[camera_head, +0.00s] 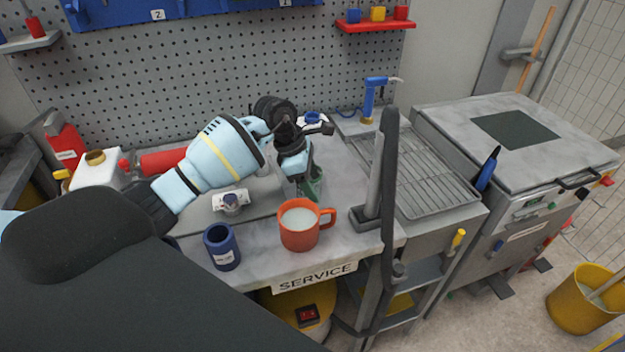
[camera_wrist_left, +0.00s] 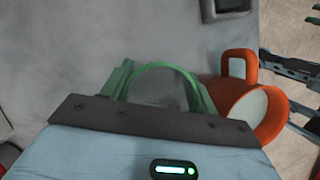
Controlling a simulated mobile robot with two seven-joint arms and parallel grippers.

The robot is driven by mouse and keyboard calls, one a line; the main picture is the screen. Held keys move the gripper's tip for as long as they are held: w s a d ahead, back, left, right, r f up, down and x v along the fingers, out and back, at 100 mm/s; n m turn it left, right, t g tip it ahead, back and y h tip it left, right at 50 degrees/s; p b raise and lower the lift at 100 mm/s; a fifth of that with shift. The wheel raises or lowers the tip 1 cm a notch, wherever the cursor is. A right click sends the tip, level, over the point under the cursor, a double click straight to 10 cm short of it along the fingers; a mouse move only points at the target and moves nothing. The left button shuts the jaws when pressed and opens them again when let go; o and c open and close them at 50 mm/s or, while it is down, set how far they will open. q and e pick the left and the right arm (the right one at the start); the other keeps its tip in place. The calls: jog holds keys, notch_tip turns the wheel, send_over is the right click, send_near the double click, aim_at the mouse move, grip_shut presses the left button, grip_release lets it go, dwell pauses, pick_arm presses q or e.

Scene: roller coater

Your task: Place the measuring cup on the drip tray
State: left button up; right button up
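My right gripper is out of view.
A dark upright bar (camera_head: 388,165) stands between the bench and the tray. A blue cup (camera_head: 222,247) is left of the orange one. A blue tap (camera_head: 371,98) stands behind the tray. A white jug (camera_head: 97,172) and red cylinder (camera_head: 163,162) are at the left.

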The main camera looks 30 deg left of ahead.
pick_arm(q)
jog(key=shift+o, duration=1.2)
jog(key=shift+r, duration=0.15)
jog(key=v, duration=1.2)
